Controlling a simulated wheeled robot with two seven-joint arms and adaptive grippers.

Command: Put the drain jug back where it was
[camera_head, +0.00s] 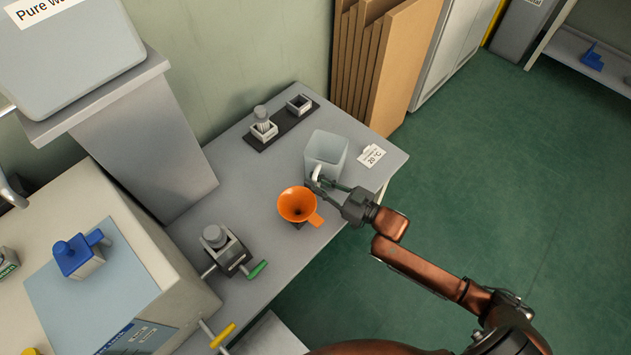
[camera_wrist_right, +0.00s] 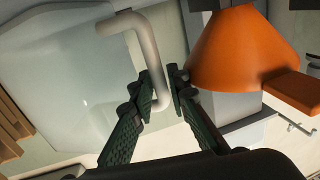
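The drain jug (camera_head: 327,147) is a pale, translucent square jug with a white bent handle. It is upright at the right part of the grey bench, behind the orange funnel (camera_head: 297,204); I cannot tell whether its base touches the bench. My right gripper (camera_head: 322,185) reaches in from the right at the handle. In the right wrist view the fingers (camera_wrist_right: 160,95) lie on both sides of the handle (camera_wrist_right: 148,55) and close on it. The jug body (camera_wrist_right: 75,80) fills the left of that view. My left gripper is not in view.
A white "20 °C" card (camera_head: 371,156) is right of the jug. A dark strip with two small holders (camera_head: 281,125) is behind left. A valve block with a green handle (camera_head: 226,250) is front left. Cardboard sheets (camera_head: 405,65) stand beyond the bench. Bench around the holders' front is clear.

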